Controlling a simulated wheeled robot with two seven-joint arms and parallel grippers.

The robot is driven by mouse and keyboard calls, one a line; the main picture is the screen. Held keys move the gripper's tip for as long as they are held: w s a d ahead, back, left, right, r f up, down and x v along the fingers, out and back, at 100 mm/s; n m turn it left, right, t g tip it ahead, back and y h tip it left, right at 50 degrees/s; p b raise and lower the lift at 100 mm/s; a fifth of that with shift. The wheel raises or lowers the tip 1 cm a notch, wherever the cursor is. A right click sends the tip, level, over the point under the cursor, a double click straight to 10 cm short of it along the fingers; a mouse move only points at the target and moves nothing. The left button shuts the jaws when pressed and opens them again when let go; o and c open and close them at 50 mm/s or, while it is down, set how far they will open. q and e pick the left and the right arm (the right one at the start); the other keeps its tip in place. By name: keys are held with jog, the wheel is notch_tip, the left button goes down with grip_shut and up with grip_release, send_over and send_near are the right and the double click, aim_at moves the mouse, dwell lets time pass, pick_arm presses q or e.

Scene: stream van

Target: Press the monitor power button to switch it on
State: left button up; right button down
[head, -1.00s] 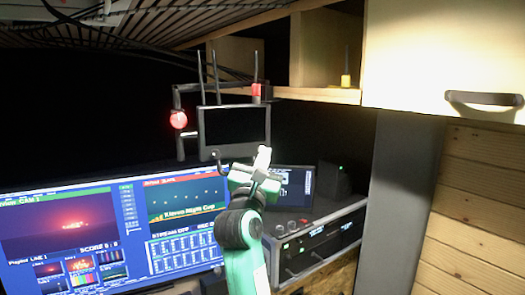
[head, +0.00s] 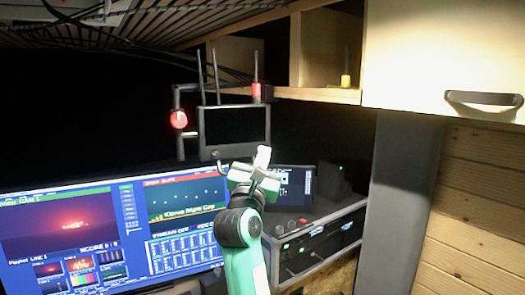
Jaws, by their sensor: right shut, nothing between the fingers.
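A small monitor (head: 234,131) with a dark screen and a black frame hangs above the large lit display. Its lower right edge is close to my right gripper, which partly covers that area. My right gripper (head: 263,156) is shut and empty, with its tip at or just below the monitor's lower right corner. I cannot tell whether it touches the monitor. The power button is not distinguishable. My left gripper is not in view.
A large lit display (head: 85,230) stands below left. A tablet-like screen (head: 291,186) and a rack unit (head: 318,240) are behind and right of my arm. A red lamp (head: 178,120) hangs left of the monitor. A wooden cabinet (head: 440,60) is upper right.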

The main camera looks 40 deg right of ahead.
jog(key=shift+w+d, duration=0.1)
jog(key=shift+w, duration=0.15)
jog(key=shift+s, duration=0.4)
jog(key=shift+a, duration=0.2)
jog(key=s+a+p, duration=0.1)
jog(key=s+a, duration=0.1)
jog(key=s, duration=0.3)
jog(key=shift+s+p, duration=0.3)
jog(key=shift+s, duration=0.05)
dwell(0.4)
